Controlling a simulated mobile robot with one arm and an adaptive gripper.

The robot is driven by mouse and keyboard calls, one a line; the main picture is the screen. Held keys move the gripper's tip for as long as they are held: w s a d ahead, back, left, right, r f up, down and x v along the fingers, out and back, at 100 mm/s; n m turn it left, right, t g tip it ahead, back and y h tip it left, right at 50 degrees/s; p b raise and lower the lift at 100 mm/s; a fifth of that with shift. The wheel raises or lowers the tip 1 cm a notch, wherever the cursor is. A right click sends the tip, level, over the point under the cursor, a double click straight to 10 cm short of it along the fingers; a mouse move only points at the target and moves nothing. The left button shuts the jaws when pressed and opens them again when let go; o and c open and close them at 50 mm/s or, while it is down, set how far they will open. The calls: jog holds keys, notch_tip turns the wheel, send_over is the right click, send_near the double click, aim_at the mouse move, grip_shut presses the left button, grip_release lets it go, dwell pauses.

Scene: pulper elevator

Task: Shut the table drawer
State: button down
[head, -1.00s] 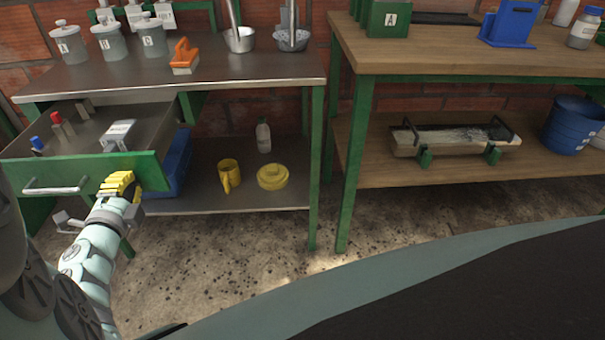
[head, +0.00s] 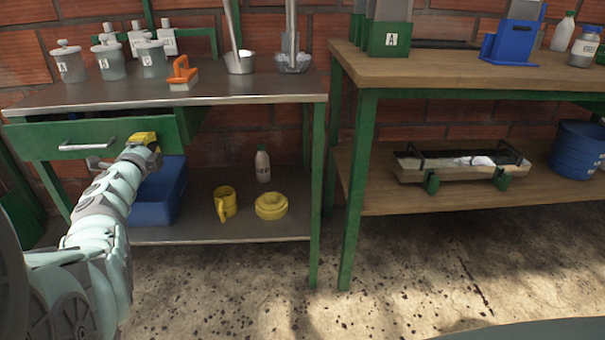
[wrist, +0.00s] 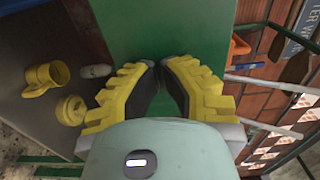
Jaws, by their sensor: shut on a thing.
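The table drawer has a green front (head: 45,141) with a grey bar handle (head: 86,145), under the steel top of the left table. My gripper (head: 143,138), with yellow fingers, is at the right part of the front, to the right of the handle. In the wrist view my gripper (wrist: 160,72) has its dark fingertips against the green drawer front (wrist: 160,30). It is shut on the drawer front; the exact contact is partly hidden.
The steel tabletop (head: 215,92) bears jars, an orange brush (head: 184,73) and metal pots. On the lower shelf stand a blue bin (head: 160,195), a yellow mug (head: 225,203), a yellow lidded container (head: 271,206) and a bottle. A wooden table (head: 470,75) stands right. The floor in front is clear.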

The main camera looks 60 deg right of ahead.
jog(key=b+x, duration=0.4)
jog(key=shift+w+f, duration=0.1)
jog(key=shift+f, duration=0.1)
dwell(0.6)
